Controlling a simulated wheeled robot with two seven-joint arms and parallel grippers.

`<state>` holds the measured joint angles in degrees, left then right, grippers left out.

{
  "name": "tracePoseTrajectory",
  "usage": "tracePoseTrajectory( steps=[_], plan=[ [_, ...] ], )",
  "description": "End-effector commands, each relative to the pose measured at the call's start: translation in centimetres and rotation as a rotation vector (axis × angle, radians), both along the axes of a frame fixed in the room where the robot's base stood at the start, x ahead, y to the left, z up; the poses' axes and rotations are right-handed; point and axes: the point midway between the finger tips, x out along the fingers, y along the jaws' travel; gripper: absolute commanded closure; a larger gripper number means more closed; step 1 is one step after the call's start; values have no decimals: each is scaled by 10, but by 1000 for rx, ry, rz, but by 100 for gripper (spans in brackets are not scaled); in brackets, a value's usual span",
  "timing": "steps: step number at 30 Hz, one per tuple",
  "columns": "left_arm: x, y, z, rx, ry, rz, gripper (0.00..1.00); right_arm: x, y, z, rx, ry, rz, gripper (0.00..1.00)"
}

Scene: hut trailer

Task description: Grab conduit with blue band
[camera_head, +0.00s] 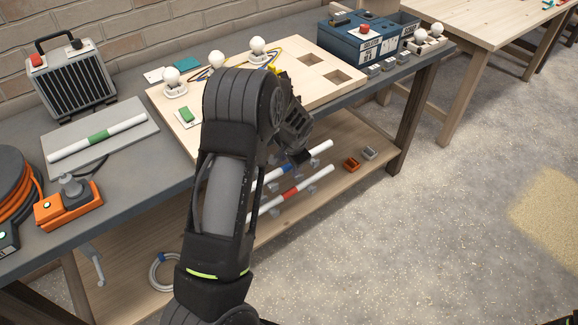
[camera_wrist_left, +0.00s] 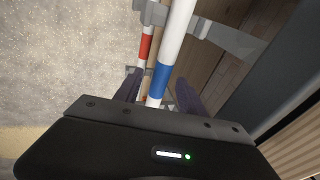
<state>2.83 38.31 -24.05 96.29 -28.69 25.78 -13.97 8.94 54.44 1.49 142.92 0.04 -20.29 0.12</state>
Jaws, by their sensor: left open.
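The conduit with the blue band (camera_wrist_left: 160,76) is a white tube that runs between the two fingers of my left gripper (camera_wrist_left: 158,84) in the left wrist view. The fingers are open, one on each side of the tube near the blue band; I cannot tell whether they touch it. In the head view this conduit (camera_head: 319,150) lies in clips at the lower shelf, partly hidden by my arm. My left gripper (camera_head: 301,154) is above it, reaching down past the bench edge.
A red-banded conduit (camera_head: 291,195) lies parallel and close by, also in the wrist view (camera_wrist_left: 146,46). A green-banded conduit (camera_head: 98,136) lies on the bench. The wooden board (camera_head: 345,98) and bench edge are beside my arm. Floor at right is clear.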

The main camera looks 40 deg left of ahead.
Motion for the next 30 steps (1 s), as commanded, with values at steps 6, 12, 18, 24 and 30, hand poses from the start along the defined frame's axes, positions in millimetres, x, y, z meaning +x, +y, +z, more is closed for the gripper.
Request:
tracePoseTrajectory(
  steps=[6,12,18,24,30],
  plan=[
    [0,0,0,0,0,0,56,0,0,0,0,0,0,64],
    [0,0,0,0,0,0,72,0,0,0,0,0,0,64],
    [0,0,0,0,0,0,89,0,0,0,0,0,0,64],
    [0,0,0,0,0,0,100,0,0,0,0,0,0,64],
    [0,0,0,0,0,0,100,0,0,0,0,0,0,64]
  ],
)
